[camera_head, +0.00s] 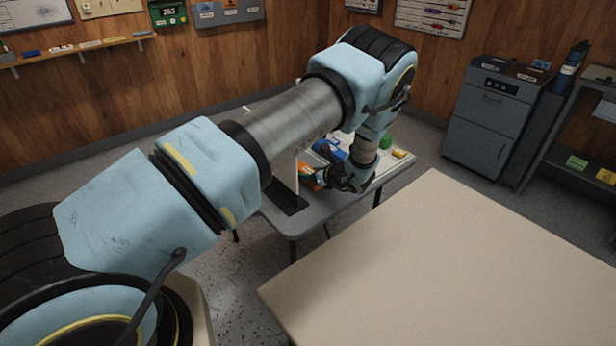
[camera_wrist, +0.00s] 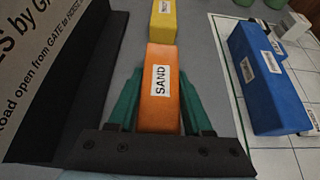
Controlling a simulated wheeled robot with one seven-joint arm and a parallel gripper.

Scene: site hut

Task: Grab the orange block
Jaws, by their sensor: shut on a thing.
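The orange block (camera_wrist: 159,105), labelled SAND, sits between the two green fingers of my gripper (camera_wrist: 160,100) in the wrist view. The fingers press against its left and right sides. In the head view my gripper (camera_head: 322,182) is low over the small grey table, with the orange block (camera_head: 308,174) showing at its left side. I cannot tell whether the block touches the table.
A yellow block (camera_wrist: 163,22) lies just beyond the orange one. A blue block (camera_wrist: 268,80) lies to the right on white tiles. A printed sign (camera_wrist: 45,50) stands close on the left. The large beige table (camera_head: 450,265) is bare.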

